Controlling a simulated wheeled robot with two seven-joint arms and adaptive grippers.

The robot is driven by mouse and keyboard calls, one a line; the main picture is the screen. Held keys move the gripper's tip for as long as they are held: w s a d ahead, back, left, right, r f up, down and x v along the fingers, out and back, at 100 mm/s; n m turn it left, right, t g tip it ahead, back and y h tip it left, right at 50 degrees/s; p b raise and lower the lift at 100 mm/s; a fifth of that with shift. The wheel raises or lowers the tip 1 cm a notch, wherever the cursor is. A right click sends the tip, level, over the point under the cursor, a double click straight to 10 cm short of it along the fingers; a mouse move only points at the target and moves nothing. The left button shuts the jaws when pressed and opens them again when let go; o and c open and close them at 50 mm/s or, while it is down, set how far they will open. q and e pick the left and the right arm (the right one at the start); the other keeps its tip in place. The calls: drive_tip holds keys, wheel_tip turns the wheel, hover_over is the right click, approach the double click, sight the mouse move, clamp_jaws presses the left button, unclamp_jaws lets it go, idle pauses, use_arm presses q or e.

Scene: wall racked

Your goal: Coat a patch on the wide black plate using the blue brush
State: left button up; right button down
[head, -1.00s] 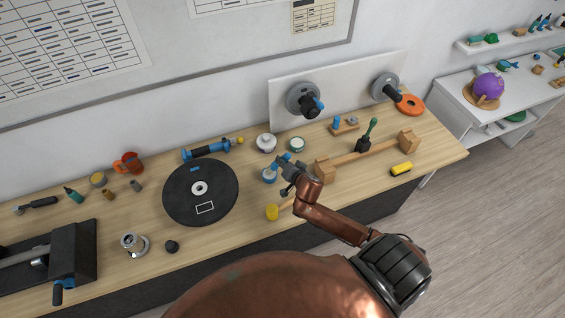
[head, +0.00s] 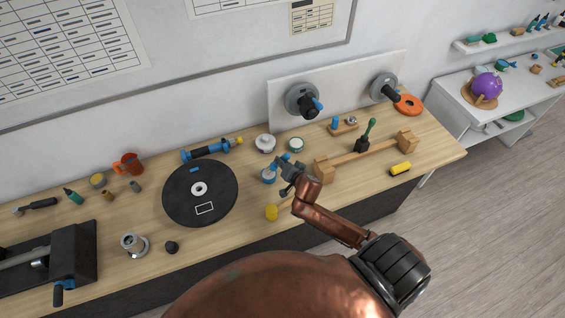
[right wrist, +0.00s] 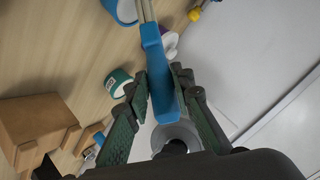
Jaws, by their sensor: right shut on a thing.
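The wide black plate (head: 180,207) is a round disc lying on the bench, left of centre in the head view. It has a white ring (head: 200,188) in its middle and a white rectangular outline (head: 204,208) nearer the front edge. My right gripper (head: 285,172) is right of the plate, above the bench. In the right wrist view my gripper (right wrist: 160,88) is shut on the blue brush (right wrist: 159,68), whose pale end points to the top edge. A blue pot (head: 268,176) stands just left of the gripper; part of it also shows in the right wrist view (right wrist: 123,10). My left gripper is out of view.
A wooden beam fixture (head: 365,156) is to the right. A blue tool (head: 207,149) lies behind the plate. Bench between plate and pot is clear.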

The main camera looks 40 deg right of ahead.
sight(283, 157)
drive_tip(key=shift+f+b, duration=0.35)
drive_tip(key=shift+f, duration=0.25)
idle(1.1)
wheel_tip(283, 157, up, 5)
drive_tip(key=p, duration=0.5)
drive_tip(key=shift+r+p, duration=0.3)
drive_tip(key=shift+r, duration=0.75)
drive_tip(key=w+a+r+n+y+b, duration=0.1)
drive_tip(key=w+a+r+b, duration=0.2)
drive_tip(key=a+b, duration=0.45)
drive_tip(key=w+a+r+b, duration=0.3)
drive_tip(key=a+r+b, duration=0.1)
drive_tip(key=a+b, duration=0.4)
drive_tip(key=s+a+r+n+y+b, duration=0.1)
drive_tip(key=s+a+b, duration=0.3)
drive_tip(key=b, duration=0.4)
drive_tip(key=shift+a+r+b, duration=0.3)
drive_tip(key=shift+a, duration=0.35)
